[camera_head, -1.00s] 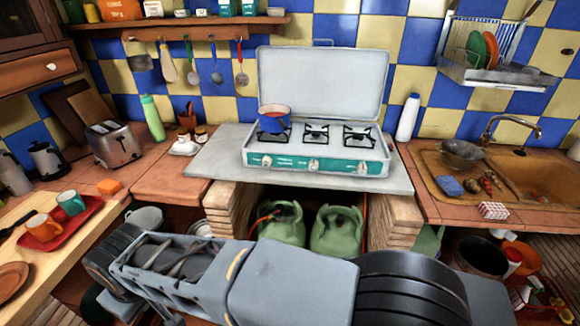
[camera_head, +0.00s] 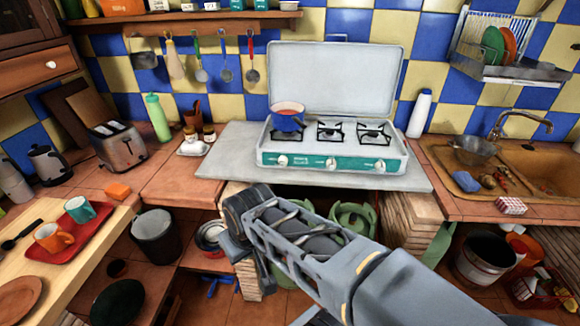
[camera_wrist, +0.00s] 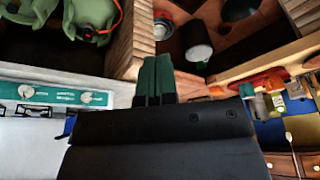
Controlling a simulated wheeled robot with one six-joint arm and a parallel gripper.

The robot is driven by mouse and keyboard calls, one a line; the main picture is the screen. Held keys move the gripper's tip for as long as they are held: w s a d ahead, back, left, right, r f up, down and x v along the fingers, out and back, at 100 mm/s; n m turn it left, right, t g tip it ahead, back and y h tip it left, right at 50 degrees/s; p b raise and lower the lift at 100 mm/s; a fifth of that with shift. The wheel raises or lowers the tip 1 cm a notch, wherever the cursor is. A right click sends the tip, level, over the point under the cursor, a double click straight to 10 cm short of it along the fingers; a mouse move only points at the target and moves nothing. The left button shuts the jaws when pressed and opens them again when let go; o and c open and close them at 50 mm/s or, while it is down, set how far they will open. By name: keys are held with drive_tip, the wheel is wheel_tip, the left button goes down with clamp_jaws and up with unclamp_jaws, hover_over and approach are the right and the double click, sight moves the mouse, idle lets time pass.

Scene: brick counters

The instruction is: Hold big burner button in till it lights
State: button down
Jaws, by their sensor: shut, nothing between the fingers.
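A white camping stove (camera_head: 300,153) with an open lid stands on the grey slab. Its teal front panel carries a left knob (camera_head: 282,161), a middle knob (camera_head: 331,163) and a right knob (camera_head: 380,166). I cannot tell which serves the big burner. A blue pot with a red inside (camera_head: 287,120) sits on the left burner. The wrist view shows the teal panel (camera_wrist: 55,95) at left, apart from my gripper. My gripper (camera_wrist: 155,62) is shut and empty, its green fingers together. In the head view, my arm hides the fingers. No flame shows.
Green gas bottles (camera_head: 352,215) stand below the slab (camera_head: 222,160), between brick pillars (camera_head: 410,215). A toaster (camera_head: 118,145) and red tray (camera_head: 72,226) are at left. A sink (camera_head: 535,170) is at right. A white bottle (camera_head: 419,113) stands right of the stove.

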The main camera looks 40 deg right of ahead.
sight(282, 165)
drive_tip(key=w+d+f+n+t+b, duration=0.5)
drive_tip(key=w+d+t, duration=0.1)
drive_tip(key=w+d, duration=0.4)
drive_tip(key=w+d+f+n+t+b, duration=0.5)
drive_tip(key=w+d+t, duration=0.2)
drive_tip(key=w+d, duration=0.3)
drive_tip(key=d, duration=0.3)
drive_tip(key=shift+w+d+t+y+b, duration=0.15)
drive_tip(key=shift+w+t+y+b, duration=0.15)
drive_tip(key=shift+w+b, duration=0.1)
drive_tip(key=shift+w+d+p, duration=0.75)
drive_tip(key=shift+w+d, duration=2.3)
drive_tip(key=shift+w, duration=0.05)
drive_tip(key=shift+w+d, duration=0.1)
